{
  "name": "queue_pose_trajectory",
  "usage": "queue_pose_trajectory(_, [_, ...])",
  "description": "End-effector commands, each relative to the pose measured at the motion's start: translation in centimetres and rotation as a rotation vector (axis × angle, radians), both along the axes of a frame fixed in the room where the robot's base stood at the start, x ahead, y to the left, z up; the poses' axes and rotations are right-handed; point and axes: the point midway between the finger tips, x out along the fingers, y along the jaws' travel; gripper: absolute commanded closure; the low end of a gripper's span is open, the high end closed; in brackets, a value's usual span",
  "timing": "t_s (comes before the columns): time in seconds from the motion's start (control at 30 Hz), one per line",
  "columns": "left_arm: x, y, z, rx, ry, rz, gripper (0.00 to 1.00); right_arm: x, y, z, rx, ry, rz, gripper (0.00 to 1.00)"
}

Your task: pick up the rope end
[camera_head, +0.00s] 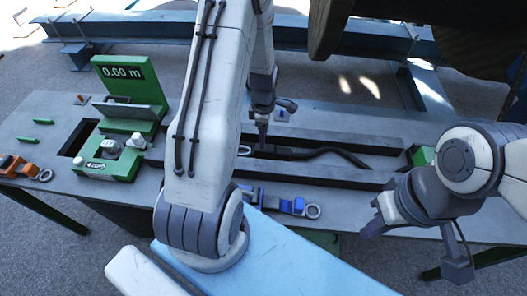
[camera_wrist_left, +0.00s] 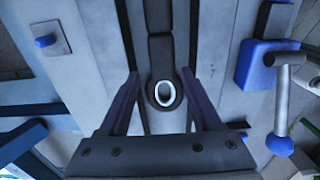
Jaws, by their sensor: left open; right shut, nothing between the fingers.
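The rope (camera_head: 325,152) is dark and lies in the long channel of the grey workbench, bending to the right. Its end, a black lug with a pale metal ring (camera_wrist_left: 164,94), shows in the left wrist view, with the black rope (camera_wrist_left: 160,50) running away above it. My left gripper (camera_head: 262,142) is over the channel at that end. In the left wrist view its two fingers (camera_wrist_left: 160,84) are apart, one on each side of the end and not closed on it; the height gap is unclear. My right gripper (camera_head: 374,218) is shut and empty over the front right of the bench.
A green fixture (camera_head: 121,165) with a "0.60 m" sign (camera_head: 122,72) stands on the left of the bench. A blue clamp-like tool (camera_head: 288,205) lies in front of the channel, an orange one (camera_head: 18,166) at the left edge. A blue steel beam (camera_head: 180,28) runs behind.

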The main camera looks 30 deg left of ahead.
Motion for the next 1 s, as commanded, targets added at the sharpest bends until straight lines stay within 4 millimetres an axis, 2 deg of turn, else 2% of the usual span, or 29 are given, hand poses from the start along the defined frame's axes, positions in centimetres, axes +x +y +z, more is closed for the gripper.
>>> queue_pose_trajectory(0.1, [0.0, -0.1, -1.3, 0.0, 0.001, -0.003, 0.35, 0.0, 0.0, 0.2, 0.0, 0.0, 0.0, 1.0])
queue_pose_trajectory(0.27, [-0.1, -0.1, -2.2, -0.001, 0.002, -0.004, 0.35, 0.0, 0.0, 0.6, 0.0, 0.0, 0.0, 1.0])
queue_pose_trajectory(0.6, [-0.4, -0.1, -6.4, -0.001, 0.002, -0.005, 0.35, 0.0, 0.0, 1.8, 0.0, 0.0, 0.0, 1.0])
queue_pose_trajectory(0.9, [-0.3, 0.0, -6.9, 0.001, -0.002, -0.005, 0.35, 0.0, 0.0, 1.8, 0.0, 0.0, 0.0, 1.0])
queue_pose_trajectory(0.93, [-0.3, 0.0, -6.9, 0.001, -0.002, -0.005, 0.43, 0.0, 0.0, 1.8, 0.0, 0.0, 0.0, 1.0])
queue_pose_trajectory(1.0, [-0.3, 0.0, -6.9, 0.0, -0.001, -0.005, 0.69, 0.0, 0.0, 1.8, 0.0, 0.0, 0.0, 1.0])
